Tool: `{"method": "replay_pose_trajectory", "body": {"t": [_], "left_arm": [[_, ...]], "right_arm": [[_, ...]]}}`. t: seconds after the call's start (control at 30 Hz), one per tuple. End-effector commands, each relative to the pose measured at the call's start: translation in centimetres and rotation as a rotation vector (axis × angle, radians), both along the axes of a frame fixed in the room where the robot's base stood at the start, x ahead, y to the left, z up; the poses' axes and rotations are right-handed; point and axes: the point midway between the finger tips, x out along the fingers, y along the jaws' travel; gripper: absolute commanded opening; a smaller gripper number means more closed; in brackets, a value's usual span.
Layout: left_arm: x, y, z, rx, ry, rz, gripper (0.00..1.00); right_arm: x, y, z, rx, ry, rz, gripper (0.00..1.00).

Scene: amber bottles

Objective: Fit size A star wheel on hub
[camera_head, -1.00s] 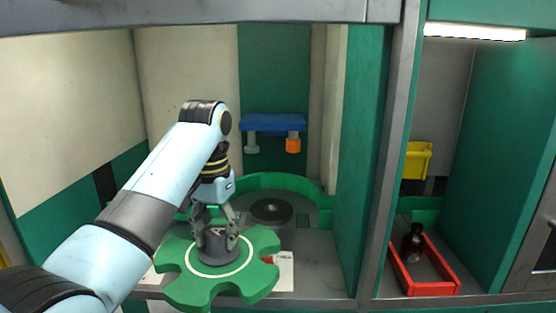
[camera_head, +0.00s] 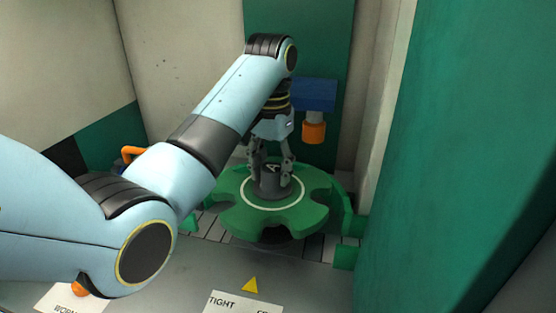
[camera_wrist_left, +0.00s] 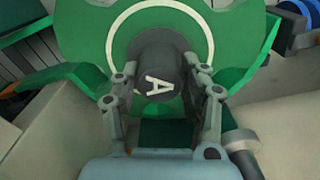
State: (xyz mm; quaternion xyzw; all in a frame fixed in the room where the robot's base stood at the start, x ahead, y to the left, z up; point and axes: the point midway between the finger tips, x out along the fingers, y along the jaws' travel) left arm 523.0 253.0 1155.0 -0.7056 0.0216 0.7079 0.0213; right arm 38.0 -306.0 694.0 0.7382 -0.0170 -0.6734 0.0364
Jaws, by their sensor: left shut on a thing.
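The green star wheel (camera_head: 240,200) has a white ring and a grey centre boss (camera_head: 271,184) marked "A". My left gripper (camera_head: 272,180) is shut on that boss. In the left wrist view the fingers (camera_wrist_left: 162,90) press on both sides of the boss, and the star wheel (camera_wrist_left: 85,35) spreads beyond it. The wheel is roughly level at the back of the bay, inside the curved green guide (camera_head: 348,212). The hub is hidden beneath the wheel; only a dark edge shows under its front. I cannot tell whether the wheel touches the hub. My right gripper is not in view.
A blue bracket (camera_head: 314,94) with an orange knob (camera_head: 313,132) is on the back wall, close behind my gripper. A green wall panel (camera_head: 440,150) bounds the right side. Paper labels, one reading "TIGHT" (camera_head: 222,302), and a yellow triangle (camera_head: 250,285) lie at the front of the grey deck.

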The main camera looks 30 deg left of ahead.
Motion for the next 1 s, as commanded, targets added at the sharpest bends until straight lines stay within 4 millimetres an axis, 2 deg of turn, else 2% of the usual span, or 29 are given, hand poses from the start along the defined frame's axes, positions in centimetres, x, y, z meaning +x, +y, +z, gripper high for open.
{"method": "replay_pose_trajectory", "body": {"t": [0.2,0.6,1.0], "left_arm": [[0.1,0.0,-1.8,0.000,-0.002,0.000,0.00],[0.1,0.0,-5.3,0.000,-0.003,0.000,0.00],[0.1,0.0,-6.1,0.000,-0.005,0.000,0.00]], "right_arm": [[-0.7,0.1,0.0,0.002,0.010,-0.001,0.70],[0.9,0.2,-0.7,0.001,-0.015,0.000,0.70],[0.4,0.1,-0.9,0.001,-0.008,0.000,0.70]]}}
